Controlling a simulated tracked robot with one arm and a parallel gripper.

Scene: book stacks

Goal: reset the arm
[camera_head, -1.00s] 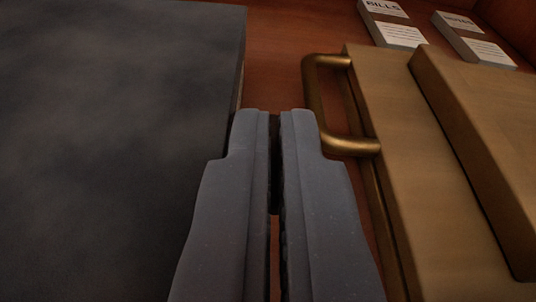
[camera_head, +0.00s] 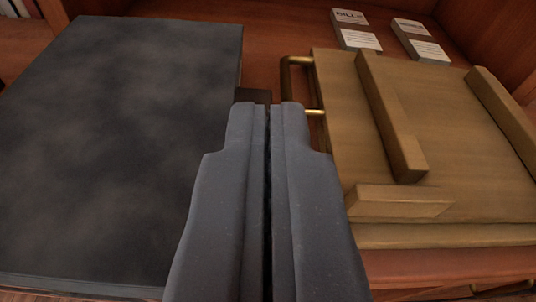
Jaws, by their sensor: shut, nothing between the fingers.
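My gripper (camera_head: 267,106) is in the lower middle of the camera_head view, its two grey fingers pressed together with nothing between them. It points away from the camera, above the gap between a dark grey slab (camera_head: 120,140) on the left and a tan wooden box (camera_head: 450,140) on the right. The finger on the right overlaps part of the box's left side. What lies under the fingers is hidden.
A brass handle (camera_head: 286,80) sticks out from the box's left side, close to my fingertips. Raised wooden blocks (camera_head: 392,125) lie on the box. Two labelled packets (camera_head: 355,30) and (camera_head: 420,42) stand behind it on the reddish wood surface (camera_head: 270,40). Wood panels rise at the far right.

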